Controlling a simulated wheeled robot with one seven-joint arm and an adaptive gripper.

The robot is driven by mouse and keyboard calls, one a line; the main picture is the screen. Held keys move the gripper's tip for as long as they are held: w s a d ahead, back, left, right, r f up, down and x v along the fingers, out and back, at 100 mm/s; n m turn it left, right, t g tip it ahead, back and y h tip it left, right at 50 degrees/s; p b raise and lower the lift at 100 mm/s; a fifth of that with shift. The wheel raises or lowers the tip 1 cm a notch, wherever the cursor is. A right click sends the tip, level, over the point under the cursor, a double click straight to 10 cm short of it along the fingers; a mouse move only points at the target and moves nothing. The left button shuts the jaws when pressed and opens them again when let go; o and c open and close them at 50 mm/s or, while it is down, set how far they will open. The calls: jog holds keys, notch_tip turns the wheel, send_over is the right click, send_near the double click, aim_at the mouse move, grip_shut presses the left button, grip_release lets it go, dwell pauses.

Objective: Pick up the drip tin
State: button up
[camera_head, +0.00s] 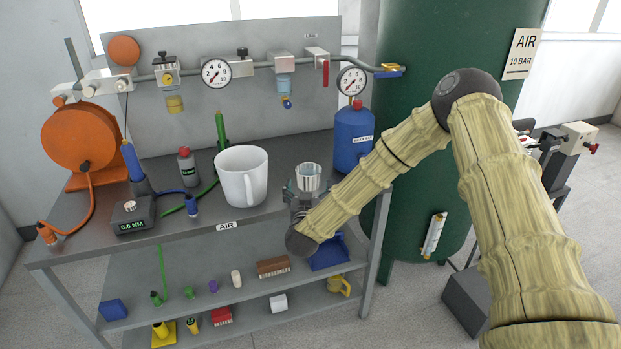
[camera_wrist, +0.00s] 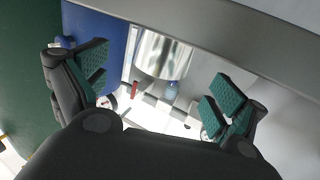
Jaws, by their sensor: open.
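The drip tin looks to be the shiny metal cup (camera_head: 308,177) standing upright near the right end of the bench top. In the wrist view it shows as a mirrored cylinder (camera_wrist: 163,56) between and beyond the finger pads. My gripper (camera_head: 303,190) is at bench-top height on the near side of the tin and hides its lower part. In the wrist view my gripper (camera_wrist: 165,75) is open, with a green-padded finger on each side and a gap to the tin on the right. I cannot tell whether either pad touches it.
A white mug (camera_head: 240,177) stands left of the tin. A blue bottle (camera_head: 353,140) stands close on its right and also shows in the wrist view (camera_wrist: 95,28). The panel with gauges (camera_head: 215,73) is behind. A green tank (camera_head: 415,200) stands right of the bench (camera_head: 150,222).

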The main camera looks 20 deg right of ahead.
aim_at(308, 179)
jog(key=shift+w+f, duration=0.15)
jog(key=shift+w, duration=0.75)
jog(key=shift+w+d, duration=0.2)
jog(key=shift+w, duration=0.2)
jog(key=shift+p+x, duration=0.7)
jog(key=shift+x, duration=1.5)
jog(key=shift+c, duration=0.3)
jog(key=c, duration=1.2)
jog(key=shift+o, duration=0.2)
jog(key=shift+r, duration=0.3)
